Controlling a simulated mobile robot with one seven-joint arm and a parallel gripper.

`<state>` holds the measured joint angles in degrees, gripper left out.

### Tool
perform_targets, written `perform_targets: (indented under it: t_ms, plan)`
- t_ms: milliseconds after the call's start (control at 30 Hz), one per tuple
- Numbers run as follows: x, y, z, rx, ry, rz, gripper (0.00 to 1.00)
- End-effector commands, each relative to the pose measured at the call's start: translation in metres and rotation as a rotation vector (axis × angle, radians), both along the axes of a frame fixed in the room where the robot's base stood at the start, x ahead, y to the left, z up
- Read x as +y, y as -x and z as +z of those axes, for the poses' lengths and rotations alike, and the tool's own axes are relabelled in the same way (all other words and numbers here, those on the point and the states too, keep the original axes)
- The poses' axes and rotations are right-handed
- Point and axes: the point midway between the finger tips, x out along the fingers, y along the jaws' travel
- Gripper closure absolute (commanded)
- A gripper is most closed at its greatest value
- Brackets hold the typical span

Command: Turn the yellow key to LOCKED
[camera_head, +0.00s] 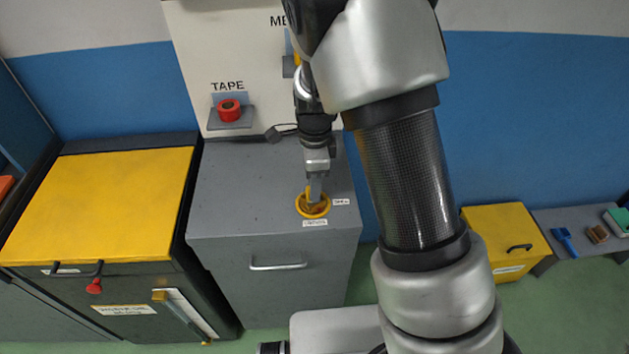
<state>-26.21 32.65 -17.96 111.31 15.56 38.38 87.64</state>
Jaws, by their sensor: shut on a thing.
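The yellow key (309,193) is at the round yellow-rimmed lock (325,210) on top of the grey cabinet (245,200). My gripper (315,190) points down over the lock and is shut on the key. The fingers hide most of the key, so its exact turn angle cannot be told. A small white label (314,223) sits in front of the lock and another label (341,202) sits to its right. Their lettering is too small to read surely.
A red tape roll (229,110) sits on a small shelf on the panel behind. A yellow-topped cabinet (100,200) stands at left. A yellow box (505,235) and a bench with brushes (575,218) stand at right. My arm covers the middle right.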

Motion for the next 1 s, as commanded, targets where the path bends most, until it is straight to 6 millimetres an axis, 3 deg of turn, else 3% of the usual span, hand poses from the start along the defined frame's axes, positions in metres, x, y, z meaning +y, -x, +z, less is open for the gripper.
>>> perform_targets:
  t_ms: [500, 1000]
  plan:
    - [-0.0002, 0.0001, 0.0007, 0.000, 0.000, -0.028, 1.00]
    - [0.0001, 0.0011, 0.0007, -0.001, 0.001, -0.322, 1.00]
